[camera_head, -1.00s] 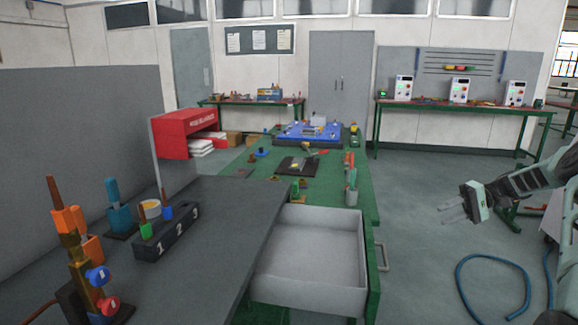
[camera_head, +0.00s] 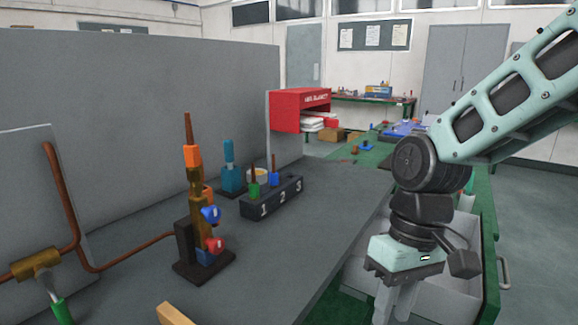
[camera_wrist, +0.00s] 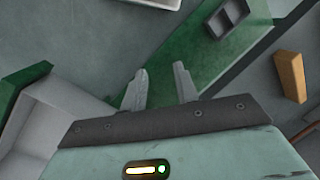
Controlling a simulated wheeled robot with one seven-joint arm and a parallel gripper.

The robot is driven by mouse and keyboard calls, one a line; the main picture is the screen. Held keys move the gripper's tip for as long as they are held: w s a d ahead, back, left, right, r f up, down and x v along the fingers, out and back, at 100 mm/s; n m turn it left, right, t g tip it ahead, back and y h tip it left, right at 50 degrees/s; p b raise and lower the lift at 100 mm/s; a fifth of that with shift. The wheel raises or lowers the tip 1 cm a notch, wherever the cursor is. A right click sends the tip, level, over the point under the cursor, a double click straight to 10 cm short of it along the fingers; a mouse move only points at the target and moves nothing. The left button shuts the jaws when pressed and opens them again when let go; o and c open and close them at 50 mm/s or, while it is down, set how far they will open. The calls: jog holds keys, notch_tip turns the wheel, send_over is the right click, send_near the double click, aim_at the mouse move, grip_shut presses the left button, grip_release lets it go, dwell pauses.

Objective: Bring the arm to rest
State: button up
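My arm reaches in from the right of the head view and bends down at the wrist. My gripper (camera_head: 396,303) points downward beside the grey workbench (camera_head: 330,215), in front of the open drawer (camera_head: 465,232). In the wrist view the two fingers of my gripper (camera_wrist: 160,88) stand apart with nothing between them, so it is open and empty. The arm hides part of the drawer and of the green bench behind it.
On the grey bench stand a numbered black block (camera_head: 272,198), an orange and brass valve assembly (camera_head: 200,215) and a blue piece (camera_head: 231,175). A copper pipe (camera_head: 125,257) runs at the left. A red cabinet (camera_head: 300,108) stands behind. The bench's middle is clear.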

jog(key=s+f+n+t+h+b, duration=0.1)
jog(key=s+f+n+t, duration=0.15)
jog(key=s, duration=0.85)
notch_tip(320, 180, up, 13)
jog(key=p, duration=1.2)
jog(key=shift+a+p, duration=0.35)
jog(key=shift+a, duration=0.1)
jog(key=shift+d+f, duration=0.1)
